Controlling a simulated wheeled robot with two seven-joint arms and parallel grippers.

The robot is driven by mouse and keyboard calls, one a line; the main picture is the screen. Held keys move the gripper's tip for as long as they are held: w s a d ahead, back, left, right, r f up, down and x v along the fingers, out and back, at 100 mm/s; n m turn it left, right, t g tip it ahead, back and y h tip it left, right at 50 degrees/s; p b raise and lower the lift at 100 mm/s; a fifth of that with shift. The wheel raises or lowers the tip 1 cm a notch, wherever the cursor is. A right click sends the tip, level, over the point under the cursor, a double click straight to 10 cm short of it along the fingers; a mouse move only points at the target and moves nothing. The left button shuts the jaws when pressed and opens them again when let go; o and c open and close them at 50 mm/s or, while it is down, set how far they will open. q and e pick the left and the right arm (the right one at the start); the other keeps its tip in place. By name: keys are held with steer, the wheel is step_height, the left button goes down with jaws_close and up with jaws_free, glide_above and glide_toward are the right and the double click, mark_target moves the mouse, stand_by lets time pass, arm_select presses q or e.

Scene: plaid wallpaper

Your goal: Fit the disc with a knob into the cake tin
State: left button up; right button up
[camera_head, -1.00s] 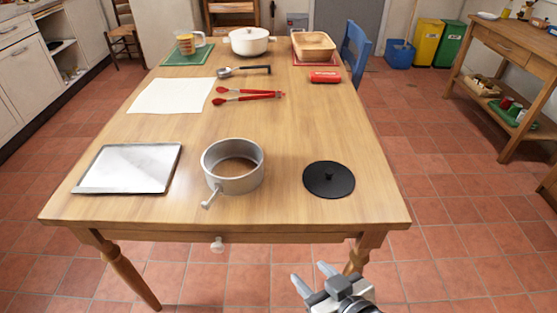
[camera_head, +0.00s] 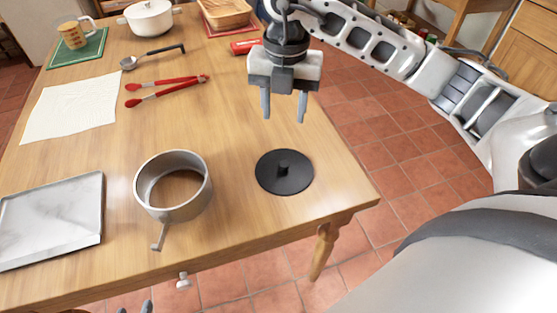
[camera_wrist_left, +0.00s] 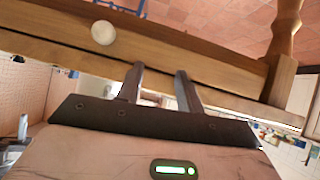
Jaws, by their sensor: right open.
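The black disc with a knob (camera_head: 284,182) lies flat on the table, knob up, right of the cake tin. The cake tin (camera_head: 146,200) is a round grey metal ring with a lever at its front; wood colour shows inside it. My right gripper (camera_head: 284,118) is open and empty, fingers pointing down, above the table and behind the disc, apart from it. My left gripper (camera_head: 135,308) shows only its fingertips at the bottom edge, below the table's front edge. In the left wrist view its fingers (camera_wrist_left: 161,75) are apart with nothing between them.
A metal tray (camera_head: 60,220) lies left of the tin. Behind are white paper (camera_head: 70,110), red tongs (camera_head: 165,90), a ladle (camera_head: 150,56), a white pot (camera_head: 150,18) and a red item (camera_head: 245,47). The wooden table (camera_head: 225,240) is bare between tin and disc.

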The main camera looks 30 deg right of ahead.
glide_above(284, 164)
steer(key=f, duration=0.9)
steer(key=shift+s+f, duration=0.1)
steer(key=shift+s, duration=0.15)
steer(key=shift+w+f, duration=0.2)
steer(key=shift+f, duration=2.95)
jaws_close()
